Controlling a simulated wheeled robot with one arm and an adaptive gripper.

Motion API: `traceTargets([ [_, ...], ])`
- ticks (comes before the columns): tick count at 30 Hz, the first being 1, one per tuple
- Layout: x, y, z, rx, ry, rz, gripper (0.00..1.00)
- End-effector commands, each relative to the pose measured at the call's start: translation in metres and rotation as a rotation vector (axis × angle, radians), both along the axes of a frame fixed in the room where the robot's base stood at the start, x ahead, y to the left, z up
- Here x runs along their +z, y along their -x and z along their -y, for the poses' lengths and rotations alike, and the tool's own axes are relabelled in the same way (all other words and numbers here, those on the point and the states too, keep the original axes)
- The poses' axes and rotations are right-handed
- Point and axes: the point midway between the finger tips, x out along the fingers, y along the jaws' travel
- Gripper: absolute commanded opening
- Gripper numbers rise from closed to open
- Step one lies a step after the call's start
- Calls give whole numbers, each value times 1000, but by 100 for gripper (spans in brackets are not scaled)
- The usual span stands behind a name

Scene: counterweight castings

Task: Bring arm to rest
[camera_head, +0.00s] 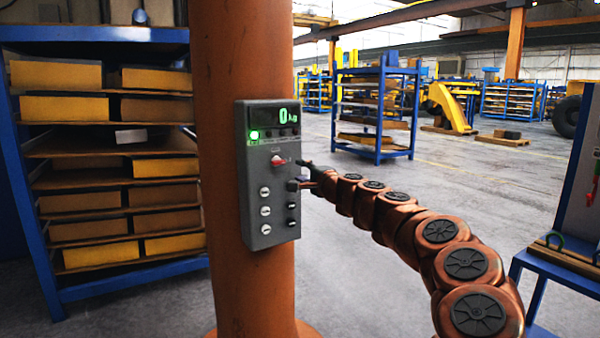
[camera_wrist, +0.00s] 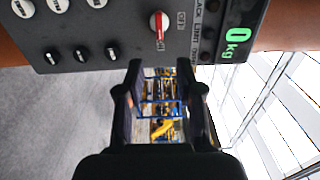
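My arm reaches in from the lower right in the head view, and my gripper (camera_head: 302,174) is at the right edge of a grey control box (camera_head: 262,222). In the wrist view my gripper (camera_wrist: 160,68) has its two fingers apart with nothing between them. The control box (camera_wrist: 122,32) spans the top of that view, just beyond the fingertips. I cannot tell whether they touch it. The box has a green "0 kg" display (camera_head: 284,116), a lit green lamp (camera_head: 254,135), a red-and-white switch (camera_head: 278,160) and several buttons.
The box is mounted on a thick orange column (camera_head: 225,60). A blue rack (camera_head: 130,292) with yellow-fronted bins stands at left. A blue-framed stand (camera_head: 560,272) is at the lower right. Another blue rack (camera_head: 381,140) stands farther back. Open grey floor (camera_head: 350,270) lies between.

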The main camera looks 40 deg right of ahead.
Motion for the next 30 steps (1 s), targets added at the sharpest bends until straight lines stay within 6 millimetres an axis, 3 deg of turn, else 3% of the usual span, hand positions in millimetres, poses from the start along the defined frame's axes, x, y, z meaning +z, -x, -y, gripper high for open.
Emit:
traceTargets([
  [16,-1,0,0,0,0,-1,36],
  [20,5,0,-13,27,16,-1,36],
  [23,18,-2,-47,95,58,-3,36],
  [26,35,0,-100,203,127,-9,36],
  [30,51,15,-185,376,250,-31,36],
])
